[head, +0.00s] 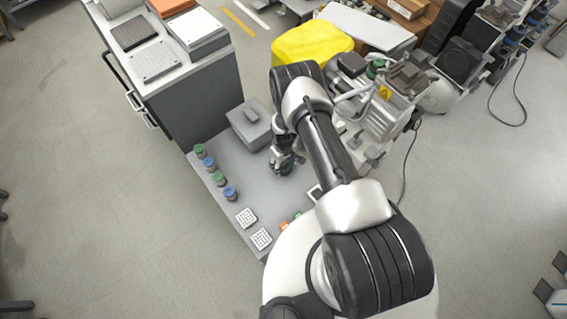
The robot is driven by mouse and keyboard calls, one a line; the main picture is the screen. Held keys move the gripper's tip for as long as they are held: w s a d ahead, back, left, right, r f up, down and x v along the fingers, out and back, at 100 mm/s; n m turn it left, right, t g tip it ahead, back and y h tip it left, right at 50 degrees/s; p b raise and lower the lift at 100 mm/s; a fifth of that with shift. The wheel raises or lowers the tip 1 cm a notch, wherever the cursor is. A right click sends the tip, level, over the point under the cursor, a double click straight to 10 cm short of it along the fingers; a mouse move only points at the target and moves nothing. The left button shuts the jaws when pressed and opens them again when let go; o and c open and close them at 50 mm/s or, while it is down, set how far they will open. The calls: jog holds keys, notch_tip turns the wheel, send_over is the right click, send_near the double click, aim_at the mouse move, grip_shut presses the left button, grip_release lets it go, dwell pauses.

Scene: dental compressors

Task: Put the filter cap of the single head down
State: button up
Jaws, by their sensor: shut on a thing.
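My gripper (289,160) points down over the right part of a grey work surface (252,183). It is shut on a small dark, greenish piece, which looks like the filter cap (286,170). The cap is low, at or just above the surface; I cannot tell whether it touches. My fingers hide part of it. The compressor (378,112), with metal heads, hoses and a yellow warning label, stands to the right of my gripper. My arm hides part of it, and I cannot pick out the single head for sure.
Several green- and blue-topped jars (219,179) line the surface's left edge. Two white perforated blocks (246,217) sit near its front. A grey box (250,126) stands at the back. A dark cabinet (190,90) and a yellow cover (311,42) are behind. The surface's middle is clear.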

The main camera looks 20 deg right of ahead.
jog(key=shift+f, duration=0.2)
jog(key=o, duration=0.9)
jog(key=shift+r, duration=0.1)
notch_tip(320, 180, up, 12)
jog(key=p, duration=0.4)
notch_tip(320, 180, up, 39)
jog(key=m+t, duration=0.2)
send_over(283, 163)
jog(key=s+r+m+t, duration=0.1)
jog(key=s+r+t, duration=0.1)
jog(key=s+r, duration=1)
jog(key=s+r+m, duration=0.1)
jog(key=s+r, duration=0.3)
jog(key=s, duration=0.8)
jog(key=shift+d+m+t, duration=0.15)
jog(key=shift+m+t, duration=0.15)
